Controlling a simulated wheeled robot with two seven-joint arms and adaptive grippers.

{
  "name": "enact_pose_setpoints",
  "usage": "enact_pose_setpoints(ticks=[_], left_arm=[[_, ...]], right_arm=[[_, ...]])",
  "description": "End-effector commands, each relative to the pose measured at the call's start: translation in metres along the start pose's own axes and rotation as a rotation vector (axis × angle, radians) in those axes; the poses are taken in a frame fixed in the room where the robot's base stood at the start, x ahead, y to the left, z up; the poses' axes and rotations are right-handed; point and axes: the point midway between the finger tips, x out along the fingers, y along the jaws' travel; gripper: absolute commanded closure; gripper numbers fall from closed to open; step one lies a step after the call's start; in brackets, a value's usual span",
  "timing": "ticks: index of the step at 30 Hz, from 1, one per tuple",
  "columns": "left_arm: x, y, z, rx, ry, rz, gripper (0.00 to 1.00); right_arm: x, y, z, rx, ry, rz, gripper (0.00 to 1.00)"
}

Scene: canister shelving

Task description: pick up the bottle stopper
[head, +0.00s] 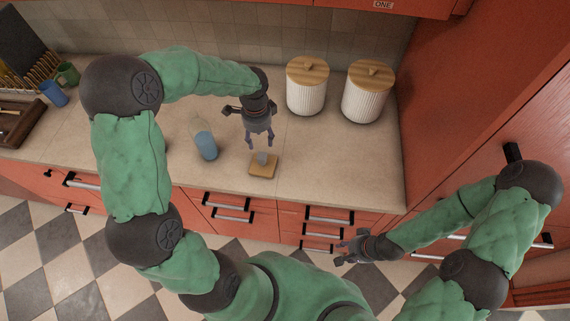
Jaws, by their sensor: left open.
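The bottle stopper (262,158), small and grey, stands on a square wooden coaster (262,173) near the front of the counter. My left gripper (260,146) points down just above and behind the stopper, its two fingers spread and apart, with nothing between them. From this view I cannot tell the exact height gap to the stopper. A clear bottle (206,145) with blue liquid stands to the left of the gripper. My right gripper (340,253) hangs in front of the drawers, below the counter, with its fingers apart and empty.
Two white ribbed canisters (306,94) (366,102) with wooden lids stand at the back right. A blue cup (54,93), a green cup (68,73) and a dark wooden tray (22,125) are at the far left. The counter right of the coaster is clear.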

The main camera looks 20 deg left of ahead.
Motion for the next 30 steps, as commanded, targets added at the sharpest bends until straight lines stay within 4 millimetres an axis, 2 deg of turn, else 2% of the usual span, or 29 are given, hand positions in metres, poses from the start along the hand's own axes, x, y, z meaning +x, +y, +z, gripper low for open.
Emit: enact_pose_setpoints(ticks=[5,12,23,30], left_arm=[[0.016,0.000,0.001,-0.017,-0.001,0.002,0.45],[0.050,0.001,0.001,-0.016,-0.001,0.003,0.45],[0.073,0.000,0.002,-0.017,-0.001,0.004,0.45],[0.106,-0.001,0.002,-0.016,-0.001,0.003,0.45]], right_arm=[[0.002,0.000,0.001,-0.002,-0.001,0.000,0.60],[0.004,0.001,0.001,-0.002,-0.002,0.000,0.60],[0.005,0.001,0.000,-0.001,-0.001,0.000,0.60],[0.006,0.002,0.000,-0.001,-0.001,0.000,0.60]])
